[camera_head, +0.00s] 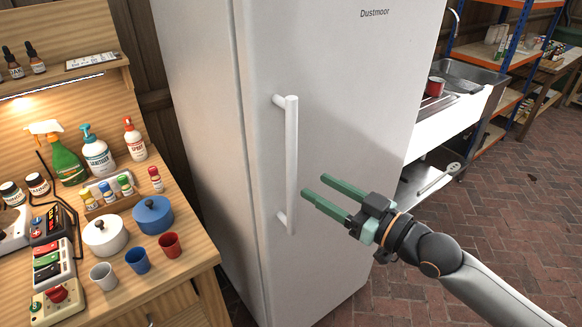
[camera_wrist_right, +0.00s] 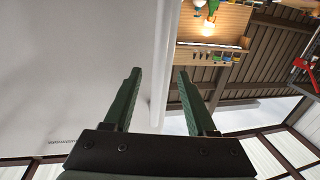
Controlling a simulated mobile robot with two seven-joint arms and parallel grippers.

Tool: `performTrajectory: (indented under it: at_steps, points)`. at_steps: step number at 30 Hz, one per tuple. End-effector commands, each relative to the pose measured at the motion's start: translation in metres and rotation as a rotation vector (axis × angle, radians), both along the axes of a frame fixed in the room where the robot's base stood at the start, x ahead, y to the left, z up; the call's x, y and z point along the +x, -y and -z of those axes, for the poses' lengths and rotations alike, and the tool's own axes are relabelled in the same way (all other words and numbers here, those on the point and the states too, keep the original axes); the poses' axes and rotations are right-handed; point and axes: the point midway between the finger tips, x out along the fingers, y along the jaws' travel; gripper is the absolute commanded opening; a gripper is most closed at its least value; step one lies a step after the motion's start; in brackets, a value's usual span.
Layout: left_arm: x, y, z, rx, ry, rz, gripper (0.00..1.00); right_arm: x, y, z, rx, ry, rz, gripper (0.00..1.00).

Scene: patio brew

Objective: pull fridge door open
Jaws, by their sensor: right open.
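The white fridge (camera_head: 350,90) stands in the middle of the head view with its door (camera_head: 345,200) shut. A white vertical bar handle (camera_head: 291,160) is on the door's left side, held off the surface by two posts. My right gripper (camera_head: 312,188) is open, its green fingers pointing left at the handle's lower half, with a gap between them and the bar in the head view. In the right wrist view the handle (camera_wrist_right: 160,70) runs between the open fingers (camera_wrist_right: 155,90), which look empty. My left gripper is not in view.
A wooden bench (camera_head: 185,268) at the left holds spray bottles, small pots, cups and a control box, close beside the fridge. A sink (camera_head: 460,80) and an orange-and-blue shelf (camera_head: 485,50) stand at the right. Brick floor (camera_head: 500,200) is clear at the right.

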Motion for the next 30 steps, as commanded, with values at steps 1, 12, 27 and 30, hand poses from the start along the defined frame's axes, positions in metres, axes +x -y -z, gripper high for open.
performTrajectory:
  at_steps: [1, 12, 27, 30]
  points:
    - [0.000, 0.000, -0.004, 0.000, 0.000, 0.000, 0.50, 0.007, -0.009, -0.004, 0.004, 0.001, -0.002, 0.57]
    - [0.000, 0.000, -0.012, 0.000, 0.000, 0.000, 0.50, 0.049, -0.053, -0.001, 0.000, 0.000, 0.000, 0.57]
    - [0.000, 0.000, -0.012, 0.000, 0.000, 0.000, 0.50, 0.056, -0.061, 0.000, -0.001, 0.000, 0.000, 0.53]
    - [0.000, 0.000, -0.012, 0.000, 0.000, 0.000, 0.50, 0.055, -0.061, 0.000, -0.001, 0.000, 0.000, 0.41]
